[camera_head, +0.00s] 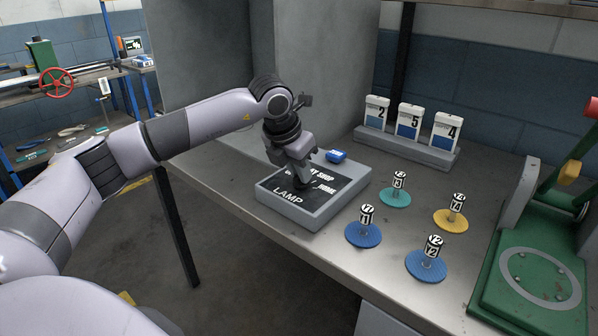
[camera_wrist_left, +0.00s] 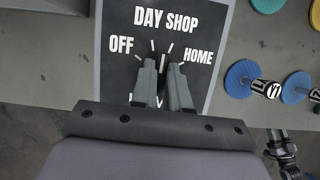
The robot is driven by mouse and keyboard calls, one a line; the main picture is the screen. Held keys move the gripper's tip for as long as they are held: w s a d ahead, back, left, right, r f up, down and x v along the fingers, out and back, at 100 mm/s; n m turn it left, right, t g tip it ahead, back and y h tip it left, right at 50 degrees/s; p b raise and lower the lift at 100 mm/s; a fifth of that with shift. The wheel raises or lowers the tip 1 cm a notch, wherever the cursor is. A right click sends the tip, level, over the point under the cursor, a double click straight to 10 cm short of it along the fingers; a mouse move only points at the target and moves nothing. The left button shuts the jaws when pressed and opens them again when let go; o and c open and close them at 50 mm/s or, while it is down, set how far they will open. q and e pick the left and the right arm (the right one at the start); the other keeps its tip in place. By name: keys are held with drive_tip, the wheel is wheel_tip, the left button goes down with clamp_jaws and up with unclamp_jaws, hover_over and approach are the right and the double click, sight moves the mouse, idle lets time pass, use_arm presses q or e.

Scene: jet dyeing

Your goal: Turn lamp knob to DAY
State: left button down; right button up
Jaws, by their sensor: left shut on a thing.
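The lamp panel (camera_head: 325,210) is a grey box with a black face on the bench. Its face also shows in the left wrist view (camera_wrist_left: 118,75), with OFF at left, DAY and SHOP at top, HOME at right, and white tick marks. My left gripper (camera_head: 301,187) reaches down onto the face from above. In the left wrist view its fingers (camera_wrist_left: 163,88) are shut on the lamp knob, just below the ticks. The fingers hide most of the knob, so I cannot tell which mark it points to. A dark jointed part, seemingly my right gripper (camera_wrist_left: 282,150), shows at lower right.
A rack (camera_head: 408,147) of numbered cards is behind. A green machine (camera_head: 530,280) stands at right.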

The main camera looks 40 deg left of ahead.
use_arm(q)
drive_tip(key=shift+d+n+y+b, duration=0.1)
drive_tip(key=shift+n+y+b, duration=0.65)
drive_tip(key=shift+n, duration=1.55)
drive_tip(key=shift+r, duration=0.1)
drive_tip(key=c, duration=1.1)
unclamp_jaws()
drive_tip(key=v, duration=0.7)
drive_tip(key=shift+d, duration=0.1)
